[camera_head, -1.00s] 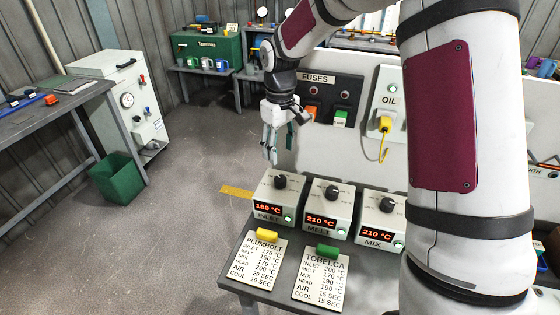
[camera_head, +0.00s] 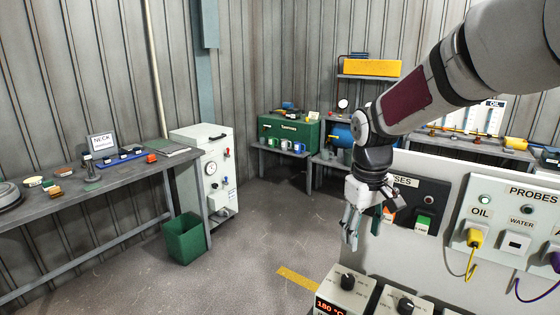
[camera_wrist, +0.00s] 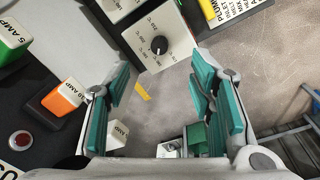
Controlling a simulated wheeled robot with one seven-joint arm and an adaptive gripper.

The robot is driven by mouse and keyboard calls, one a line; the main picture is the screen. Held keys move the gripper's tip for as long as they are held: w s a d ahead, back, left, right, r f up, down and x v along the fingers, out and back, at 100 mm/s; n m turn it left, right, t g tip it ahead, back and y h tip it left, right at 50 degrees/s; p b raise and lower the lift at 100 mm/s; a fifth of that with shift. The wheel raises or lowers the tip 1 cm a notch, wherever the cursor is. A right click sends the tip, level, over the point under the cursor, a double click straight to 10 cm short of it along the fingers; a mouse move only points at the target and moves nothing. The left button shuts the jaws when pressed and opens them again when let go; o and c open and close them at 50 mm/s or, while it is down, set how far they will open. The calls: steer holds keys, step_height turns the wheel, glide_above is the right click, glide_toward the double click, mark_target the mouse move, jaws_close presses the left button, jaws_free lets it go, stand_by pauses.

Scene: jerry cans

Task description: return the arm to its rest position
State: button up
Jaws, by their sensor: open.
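My gripper (camera_head: 361,228) hangs at the end of my arm in the head view, fingers pointing down, in front of the left edge of the fuse panel. In the wrist view my gripper (camera_wrist: 163,105) shows its two teal-padded fingers spread wide apart. My arm reaches in from the upper right. No part of it visibly touches the panel.
The fuse panel (camera_head: 432,198) with its fuses stands close beside my gripper. Controller boxes with knobs (camera_head: 345,290) sit below. A green bin (camera_head: 186,238), a white cabinet (camera_head: 212,172) and a workbench (camera_head: 95,195) stand left. Floor between is clear.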

steer(key=s+r+m+t, duration=0.2)
steer(key=s+r, duration=0.2)
steer(key=s, duration=0.8)
steer(key=s+r+m+t, duration=0.2)
steer(key=s+r, duration=0.3)
steer(key=s, duration=0.7)
steer(key=shift+s+a+r+t+y, duration=0.15)
steer(key=shift+s+r+t+y, duration=0.05)
steer(key=shift+s+t+y, duration=0.15)
